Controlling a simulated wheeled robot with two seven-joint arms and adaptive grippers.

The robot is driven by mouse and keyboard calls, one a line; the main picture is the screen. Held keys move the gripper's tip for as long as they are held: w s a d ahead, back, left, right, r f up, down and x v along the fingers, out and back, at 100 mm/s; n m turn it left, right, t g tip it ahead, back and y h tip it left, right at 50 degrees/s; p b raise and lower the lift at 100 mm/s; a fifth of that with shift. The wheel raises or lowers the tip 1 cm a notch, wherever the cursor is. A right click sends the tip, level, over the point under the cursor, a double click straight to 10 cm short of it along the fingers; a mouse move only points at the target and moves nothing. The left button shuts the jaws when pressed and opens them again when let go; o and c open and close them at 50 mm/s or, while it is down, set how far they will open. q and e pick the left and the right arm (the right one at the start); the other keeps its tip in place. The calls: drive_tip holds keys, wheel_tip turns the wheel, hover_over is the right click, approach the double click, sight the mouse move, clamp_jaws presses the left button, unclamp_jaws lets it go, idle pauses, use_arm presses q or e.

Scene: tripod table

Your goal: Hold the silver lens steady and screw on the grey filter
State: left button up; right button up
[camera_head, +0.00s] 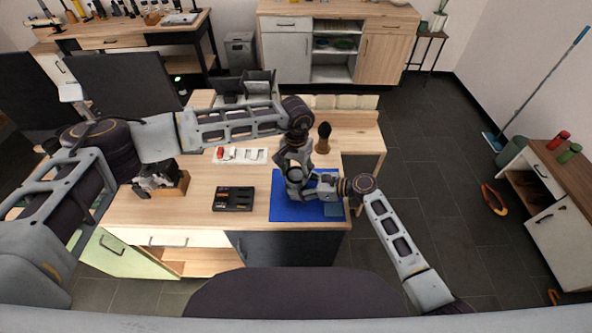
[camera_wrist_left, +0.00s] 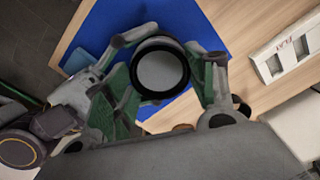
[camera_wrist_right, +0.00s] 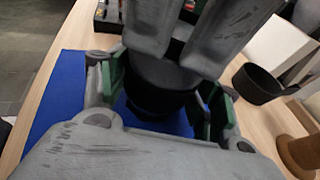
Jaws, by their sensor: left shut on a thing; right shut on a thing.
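My left gripper (camera_head: 294,168) comes down from above over the blue mat (camera_head: 282,205). In the left wrist view its green-padded fingers (camera_wrist_left: 166,90) are shut around the round grey filter (camera_wrist_left: 161,70), which has a black rim. My right gripper (camera_head: 302,190) is lower and comes in from the right. In the right wrist view its green-padded fingers (camera_wrist_right: 158,95) are shut on the lens (camera_wrist_right: 154,104), which looks dark in shadow. The left fingers reach down just above the lens. They hide the filter there, so how far the two parts are joined cannot be told.
A blue-grey cloth (camera_head: 333,210) lies at the mat's right corner. A black charger (camera_head: 233,198) and a white tray (camera_head: 240,155) stand to the left. A camera on a wooden block (camera_head: 176,187) is farther left. A dark-topped brush (camera_head: 323,144) stands behind the mat.

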use_arm(q)
drive_tip(key=shift+f+m, duration=0.15)
drive_tip(key=shift+m, duration=0.35)
drive_tip(key=shift+a+m, duration=0.1)
drive_tip(key=shift+m, duration=1.4)
drive_tip(key=o, duration=1)
drive_tip(key=shift+c, duration=0.2)
